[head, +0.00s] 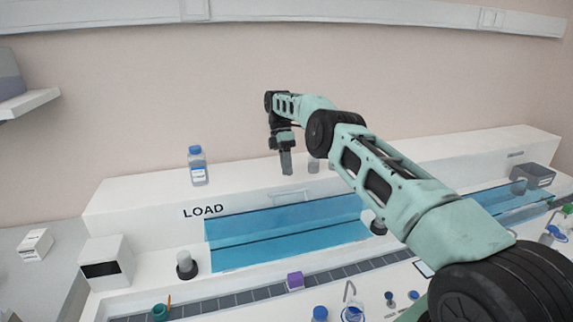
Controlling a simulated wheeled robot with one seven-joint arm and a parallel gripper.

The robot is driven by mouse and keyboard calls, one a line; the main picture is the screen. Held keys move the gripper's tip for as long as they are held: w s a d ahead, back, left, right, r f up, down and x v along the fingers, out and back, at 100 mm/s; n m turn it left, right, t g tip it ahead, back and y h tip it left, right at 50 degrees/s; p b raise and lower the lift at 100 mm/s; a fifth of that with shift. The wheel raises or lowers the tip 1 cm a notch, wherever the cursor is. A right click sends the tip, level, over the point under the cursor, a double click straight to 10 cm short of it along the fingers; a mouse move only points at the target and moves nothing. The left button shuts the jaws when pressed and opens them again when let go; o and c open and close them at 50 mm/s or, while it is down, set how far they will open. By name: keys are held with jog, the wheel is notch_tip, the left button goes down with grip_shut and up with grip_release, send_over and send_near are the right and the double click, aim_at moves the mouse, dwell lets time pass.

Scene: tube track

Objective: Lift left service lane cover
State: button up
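The left service lane cover (285,232) is a long, see-through blue panel below the LOAD lettering on the white machine. It appears to lie closed. A thin pale handle (292,194) shows at its back edge. My gripper (287,172) points down just above and behind this handle, apart from it as far as I can tell. Its fingers look close together from this angle, so its opening is unclear. My forearm hides the right end of the cover.
A blue-capped bottle (198,167) stands on the back ledge at the left. A second blue cover (510,205) lies at the right. A dark conveyor track (235,300) with a purple block (295,281) runs along the front. A grey bin (533,176) sits at the far right.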

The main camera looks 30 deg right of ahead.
jog(key=shift+w+r, duration=0.1)
jog(key=shift+r, duration=0.3)
dwell(0.5)
